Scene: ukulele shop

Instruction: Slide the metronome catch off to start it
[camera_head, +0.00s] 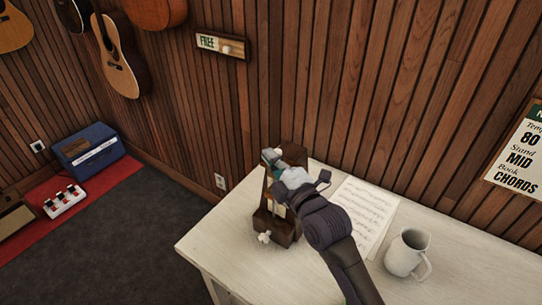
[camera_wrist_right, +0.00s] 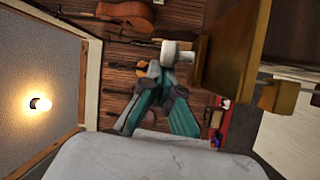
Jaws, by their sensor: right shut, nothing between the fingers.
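The metronome (camera_head: 268,222) is a dark brown wooden case standing at the left end of the white table. My right gripper (camera_head: 271,157) is at its upper part and hides much of it. In the right wrist view the metronome's wooden body (camera_wrist_right: 232,45) is at upper right. A pale round knob (camera_wrist_right: 176,52), probably the catch, sticks out at its left end. My right gripper's teal fingers (camera_wrist_right: 162,76) are shut and empty, with their tips right by this knob. I cannot tell whether they touch it. My left gripper is not in view.
The white table (camera_head: 450,275) also holds sheet music (camera_head: 368,208) behind my right arm and a white mug (camera_head: 407,252) at right. A small white piece (camera_head: 264,237) shows low at the metronome's left. The plank wall stands close behind the table.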

